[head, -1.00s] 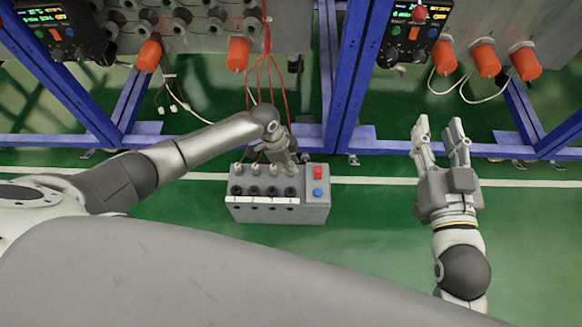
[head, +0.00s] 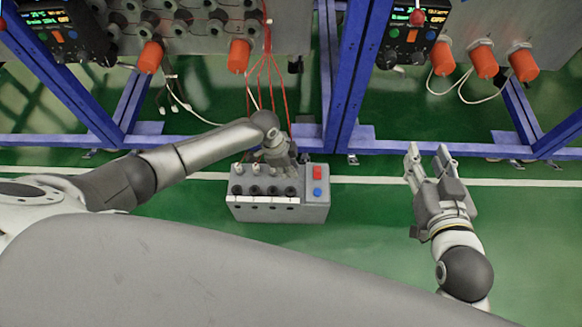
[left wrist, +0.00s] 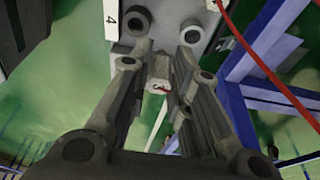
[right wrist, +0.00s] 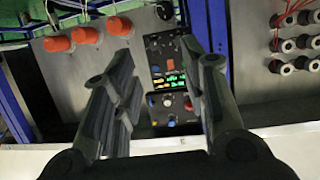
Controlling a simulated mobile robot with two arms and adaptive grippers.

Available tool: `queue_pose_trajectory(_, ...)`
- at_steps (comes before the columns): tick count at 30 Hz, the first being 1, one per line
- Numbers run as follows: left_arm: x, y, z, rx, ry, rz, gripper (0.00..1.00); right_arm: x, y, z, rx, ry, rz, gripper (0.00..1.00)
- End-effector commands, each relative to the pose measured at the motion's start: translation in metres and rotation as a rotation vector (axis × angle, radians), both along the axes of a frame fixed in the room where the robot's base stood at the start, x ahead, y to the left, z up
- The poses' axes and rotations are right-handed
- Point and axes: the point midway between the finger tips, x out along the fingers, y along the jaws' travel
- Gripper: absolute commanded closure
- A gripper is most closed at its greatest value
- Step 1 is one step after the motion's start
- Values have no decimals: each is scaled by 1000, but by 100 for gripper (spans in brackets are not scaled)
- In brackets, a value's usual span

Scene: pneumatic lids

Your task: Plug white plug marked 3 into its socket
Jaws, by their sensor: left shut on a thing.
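The white plug marked 3 (left wrist: 157,87) is held between the fingertips of my left gripper (left wrist: 157,85), its red number facing the left wrist camera. In the head view my left gripper (head: 279,158) is over the back right part of the grey socket box (head: 240,213) and hides the plug. The box has a front row of black sockets (head: 273,190) above a white label strip. In the left wrist view a label marked 4 (left wrist: 111,20) and dark round sockets (left wrist: 138,22) show beyond the fingers. My right gripper (head: 427,153) is open and empty, right of the box.
Other white plugs (head: 239,168) stand at the back of the box. A red button (head: 317,173) and a blue button (head: 318,192) are on its right side. Red hoses (head: 268,75) hang behind it. A blue frame (head: 345,100) stands behind; green floor is free between box and right gripper.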

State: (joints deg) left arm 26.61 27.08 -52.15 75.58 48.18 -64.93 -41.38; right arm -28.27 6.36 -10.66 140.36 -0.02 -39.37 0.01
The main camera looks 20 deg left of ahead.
Motion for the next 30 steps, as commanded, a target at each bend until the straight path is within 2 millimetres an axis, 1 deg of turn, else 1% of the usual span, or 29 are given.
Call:
queue_pose_trajectory(18,-9,-3,1,-1,-1,-1,100,-22,-11,-34,-47,197,-14,60)
queue_pose_trajectory(30,-15,-5,1,0,0,-1,100,-35,-19,-48,-76,298,-22,60)
